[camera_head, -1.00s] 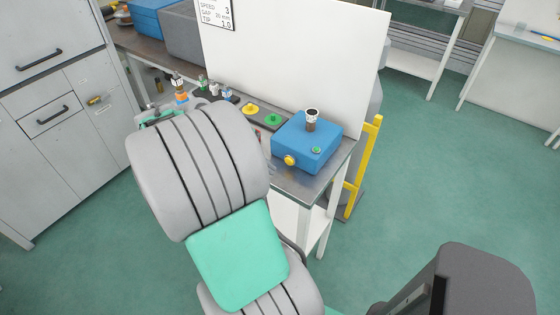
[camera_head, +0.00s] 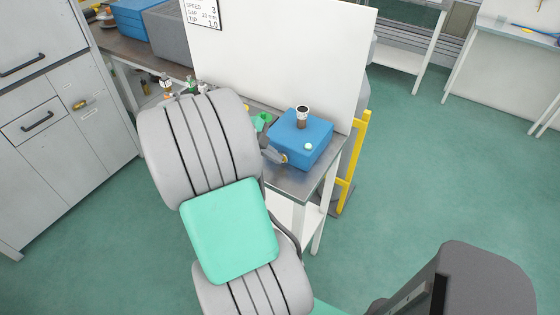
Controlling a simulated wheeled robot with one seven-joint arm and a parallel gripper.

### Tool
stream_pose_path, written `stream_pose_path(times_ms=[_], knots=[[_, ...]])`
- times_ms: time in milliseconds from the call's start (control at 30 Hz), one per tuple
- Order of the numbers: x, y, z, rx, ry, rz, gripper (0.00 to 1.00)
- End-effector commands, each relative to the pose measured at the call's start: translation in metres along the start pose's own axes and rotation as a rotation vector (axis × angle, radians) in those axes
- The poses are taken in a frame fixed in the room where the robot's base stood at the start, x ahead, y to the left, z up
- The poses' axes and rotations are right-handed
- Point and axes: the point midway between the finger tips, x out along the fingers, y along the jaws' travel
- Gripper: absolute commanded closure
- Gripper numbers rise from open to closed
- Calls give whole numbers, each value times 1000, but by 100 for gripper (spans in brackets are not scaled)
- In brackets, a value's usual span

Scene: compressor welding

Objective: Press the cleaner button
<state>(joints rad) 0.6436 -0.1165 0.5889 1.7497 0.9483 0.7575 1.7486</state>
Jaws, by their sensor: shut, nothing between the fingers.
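The blue box (camera_head: 312,152) stands on the right end of the metal-topped bench. A dark cylinder with a white rim (camera_head: 302,116) stands on its top, and a small round light on its top (camera_head: 308,146) looks white. The yellow button (camera_head: 284,159) is on the box's front left face, partly covered by my gripper (camera_head: 279,157). My gripper is shut and empty, its tip at the button; it appears to touch it, though the exact contact is too small to tell. My large grey arm links hide much of the bench to the left.
A white panel (camera_head: 280,60) stands behind the box. A green disc (camera_head: 262,121) lies left of the box, partly hidden. Small tools crowd the bench's left part. A yellow frame (camera_head: 355,165) stands right of the bench. Green floor is open at right.

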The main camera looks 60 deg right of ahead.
Motion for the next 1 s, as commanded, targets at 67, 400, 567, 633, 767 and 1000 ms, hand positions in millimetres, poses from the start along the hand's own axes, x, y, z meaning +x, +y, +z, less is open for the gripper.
stream_pose_path(times_ms=[67, 400, 567, 633, 767, 1000], knots=[[1, -3, 4, -5, -3, -17, 100], [-1, -4, 2, -1, -2, -19, 100], [-7, 12, 3, -2, -3, -18, 100], [-14, 26, 3, -3, -4, -16, 100], [-42, 37, 2, -5, -5, -14, 100], [-98, 38, 1, -5, -3, -9, 100]])
